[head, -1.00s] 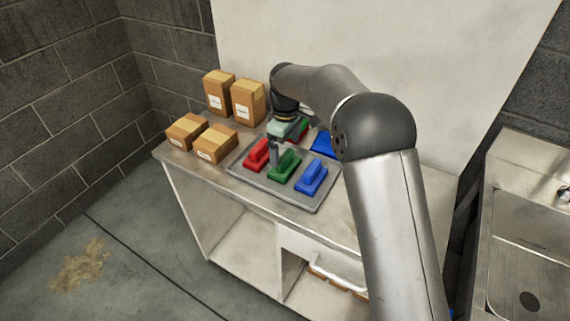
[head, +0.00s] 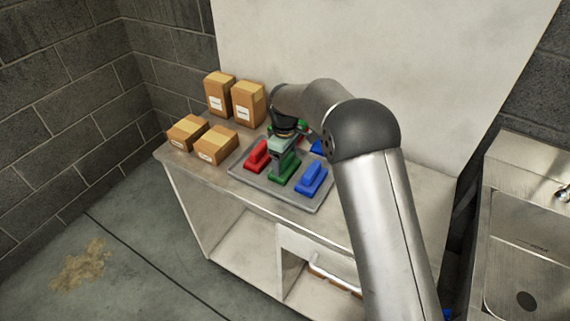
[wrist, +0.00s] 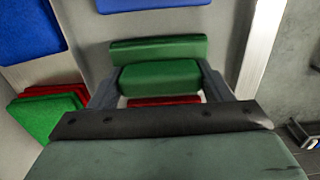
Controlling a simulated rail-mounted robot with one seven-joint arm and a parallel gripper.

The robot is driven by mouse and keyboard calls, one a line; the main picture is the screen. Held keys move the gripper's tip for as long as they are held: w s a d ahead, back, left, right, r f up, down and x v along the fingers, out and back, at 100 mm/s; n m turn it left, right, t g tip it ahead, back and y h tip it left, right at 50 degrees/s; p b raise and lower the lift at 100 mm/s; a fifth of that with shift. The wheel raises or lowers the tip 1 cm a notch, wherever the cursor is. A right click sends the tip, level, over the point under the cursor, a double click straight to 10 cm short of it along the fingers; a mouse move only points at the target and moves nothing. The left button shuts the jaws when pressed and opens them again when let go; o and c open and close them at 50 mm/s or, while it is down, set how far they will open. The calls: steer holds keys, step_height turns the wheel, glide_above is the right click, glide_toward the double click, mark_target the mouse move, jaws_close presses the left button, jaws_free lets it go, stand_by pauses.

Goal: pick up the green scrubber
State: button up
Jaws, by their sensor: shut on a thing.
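The green scrubber (head: 281,178) is in the middle of the front row on a grey tray (head: 262,186), between a red scrubber (head: 256,157) and a blue scrubber (head: 312,178). My gripper (head: 286,158) is directly above it, with its fingers down at the scrubber's handle. In the wrist view the green scrubber (wrist: 160,74) sits between the two fingers of my gripper (wrist: 158,84), which is shut on its raised handle. I cannot tell whether its base is clear of the tray.
Behind my gripper a blue pad (head: 317,147) and bits of red and green show, partly hidden. Several cardboard boxes (head: 249,105) stand at the counter's left and back. A metal sink (head: 525,265) is at the right.

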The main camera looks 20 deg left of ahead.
steer(key=shift+r, duration=0.1)
steer(key=shift+w+r, duration=0.1)
steer(key=shift+r, duration=0.4)
step_height(320, 180, up, 2)
steer(key=shift+r+b, duration=0.2)
steer(key=shift+b, duration=0.2)
steer(key=s+d+r+b, duration=0.3)
steer(key=s+d+r, duration=0.5)
steer(key=s, duration=0.3)
steer(key=shift+d+r+b, duration=0.3)
steer(key=shift+r+b, duration=0.05)
steer(key=shift+r, duration=0.4)
steer(key=shift+s, duration=0.1)
